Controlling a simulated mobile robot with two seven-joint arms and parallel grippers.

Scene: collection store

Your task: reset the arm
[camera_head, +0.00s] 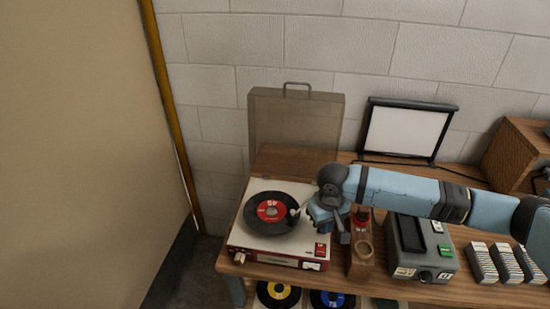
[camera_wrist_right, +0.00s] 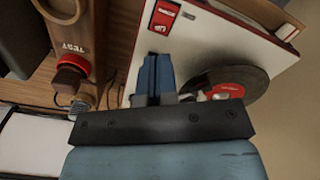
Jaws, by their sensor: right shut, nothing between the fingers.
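A record player (camera_head: 240,236) with a cream top and red front stands at the left end of the wooden bench. A black record with a red label (camera_head: 268,210) lies on it. The pale tonearm (camera_head: 296,211) shows its head at the record's right edge; whether it touches the record is unclear, and my gripper hides the rest. My right gripper (camera_head: 344,238) is above the player's right edge. In the right wrist view its blue fingers (camera_wrist_right: 155,75) are shut and empty, with the record (camera_wrist_right: 248,82) to their right. My left gripper is out of view.
A wooden block with a red button (camera_head: 361,252) stands just right of the player. A grey device (camera_head: 424,262) and several card stacks (camera_head: 481,262) lie further right. The brown lid (camera_head: 295,130) stands upright behind, near a framed screen (camera_head: 408,132). Records show below the bench.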

